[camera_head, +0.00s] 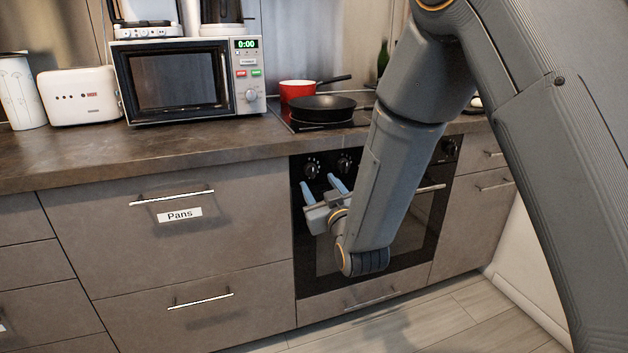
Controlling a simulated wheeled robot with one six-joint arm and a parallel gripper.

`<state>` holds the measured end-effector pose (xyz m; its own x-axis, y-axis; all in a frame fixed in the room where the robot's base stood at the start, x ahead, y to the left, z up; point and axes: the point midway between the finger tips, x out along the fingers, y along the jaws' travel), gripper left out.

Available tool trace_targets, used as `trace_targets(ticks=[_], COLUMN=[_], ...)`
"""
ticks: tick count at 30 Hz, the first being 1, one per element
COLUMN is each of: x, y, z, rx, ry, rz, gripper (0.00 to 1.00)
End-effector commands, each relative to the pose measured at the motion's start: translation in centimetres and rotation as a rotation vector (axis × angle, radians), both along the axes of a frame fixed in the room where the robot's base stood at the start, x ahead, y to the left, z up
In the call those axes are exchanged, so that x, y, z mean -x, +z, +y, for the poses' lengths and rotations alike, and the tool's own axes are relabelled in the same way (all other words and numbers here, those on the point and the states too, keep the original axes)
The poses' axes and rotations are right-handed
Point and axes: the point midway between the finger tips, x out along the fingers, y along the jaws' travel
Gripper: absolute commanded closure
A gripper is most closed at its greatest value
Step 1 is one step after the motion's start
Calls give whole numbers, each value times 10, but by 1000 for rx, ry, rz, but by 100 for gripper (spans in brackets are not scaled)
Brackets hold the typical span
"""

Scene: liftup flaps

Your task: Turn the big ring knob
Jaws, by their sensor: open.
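The oven (425,215) has a black front panel with round dark knobs along its top. A left knob (312,167) and a knob beside it (344,164) show above my gripper; another knob (449,147) is at the panel's right end. I cannot tell which is the big ring knob. My gripper (323,188) is open, its two blue fingers spread and pointing up towards the two left knobs. It appears empty, just below them; whether a finger touches a knob is unclear. My arm hides the middle of the panel.
The oven handle (432,188) runs across the door, close to my gripper and partly hidden. A pan (322,108) and a red pot (296,92) stand on the hob. A microwave (175,80) stands on the counter. A drawer labelled Pans (180,214) is left of the oven.

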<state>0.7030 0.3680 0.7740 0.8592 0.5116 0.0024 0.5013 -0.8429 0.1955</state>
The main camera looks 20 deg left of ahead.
Motion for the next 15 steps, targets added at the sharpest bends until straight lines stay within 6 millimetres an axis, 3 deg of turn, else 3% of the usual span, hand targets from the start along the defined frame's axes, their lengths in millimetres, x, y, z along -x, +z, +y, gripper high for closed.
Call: trace_targets(ticks=[9, 15], x=[-42, -56], y=[0, 0], z=[24, 32], rx=[0, 1], ry=[-1, -1], rz=[1, 2], gripper=[53, 53])
